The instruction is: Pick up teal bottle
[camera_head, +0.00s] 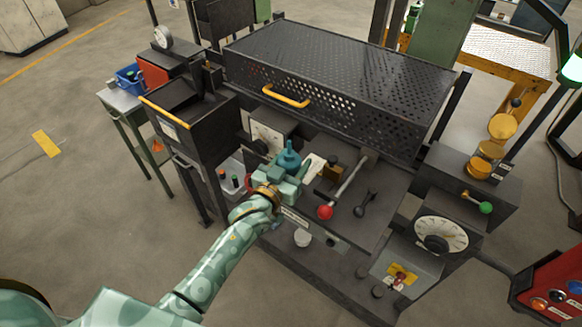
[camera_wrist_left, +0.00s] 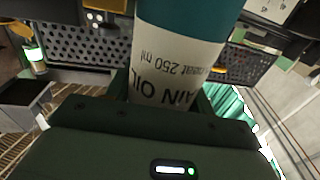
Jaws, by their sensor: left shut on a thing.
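The teal bottle (camera_head: 288,158) stands at my left gripper in the head view, its teal top with a narrow spout showing above the fingers. In the left wrist view the bottle (camera_wrist_left: 185,60) fills the upper middle, teal with a white label reading "AIN OIL" and "250 ml", upside down in that picture. My left gripper (camera_head: 287,173) is shut on the bottle, in front of the black machine. The bottle's lower part is hidden by the gripper in the head view. My right gripper is in neither view.
The machine has a perforated guard (camera_head: 340,75) with a yellow handle (camera_head: 286,96). A red-knobbed lever (camera_head: 325,212) is close to the right of the gripper. A dial (camera_head: 440,234) and a red control box (camera_head: 552,292) stand farther right. Open floor lies left.

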